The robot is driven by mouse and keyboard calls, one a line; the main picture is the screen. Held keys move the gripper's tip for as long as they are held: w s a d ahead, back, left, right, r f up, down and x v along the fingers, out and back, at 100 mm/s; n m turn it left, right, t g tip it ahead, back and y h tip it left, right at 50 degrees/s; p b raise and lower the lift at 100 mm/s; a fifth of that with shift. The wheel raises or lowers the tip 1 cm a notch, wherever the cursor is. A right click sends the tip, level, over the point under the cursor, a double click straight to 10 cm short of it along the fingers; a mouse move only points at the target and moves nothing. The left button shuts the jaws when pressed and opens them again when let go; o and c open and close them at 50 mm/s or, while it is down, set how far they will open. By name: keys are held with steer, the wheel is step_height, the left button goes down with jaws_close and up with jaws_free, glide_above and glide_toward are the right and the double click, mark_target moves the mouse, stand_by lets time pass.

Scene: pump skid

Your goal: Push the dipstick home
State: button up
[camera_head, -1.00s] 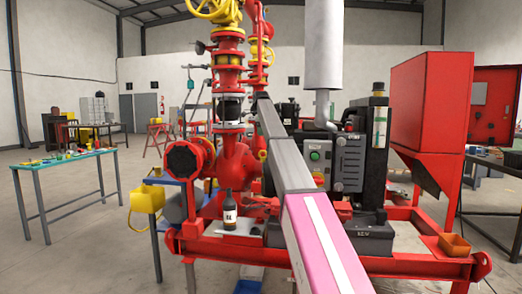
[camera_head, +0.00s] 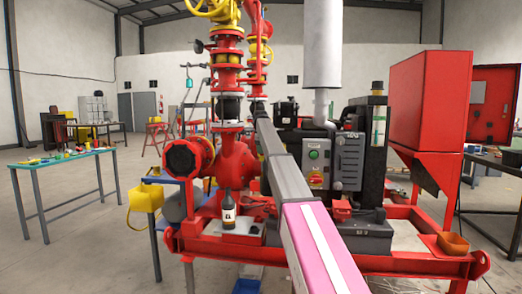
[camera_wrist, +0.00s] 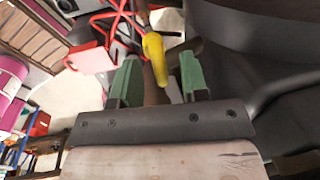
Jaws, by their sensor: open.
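In the wrist view a yellow handle (camera_wrist: 153,58), which looks like the dipstick's, stands between the two green fingertips of my gripper (camera_wrist: 159,75). The fingers are apart, one on each side of the handle. I cannot tell whether either finger touches it. The lower part of the dipstick and its tube are not clear. In the head view my arm reaches to the engine (camera_head: 340,160), and neither my gripper nor the dipstick can be made out there.
A dark surface fills the right of the wrist view, close to the right finger.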

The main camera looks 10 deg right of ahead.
jaws_close()
step_height(320, 180, down, 9)
steer(key=shift+f, duration=0.15)
stand_by(0.4)
jaws_free()
step_height(320, 180, up, 11)
steer(key=s, duration=0.2)
steer(key=shift+a+f, duration=0.2)
steer(key=shift+a, duration=0.05)
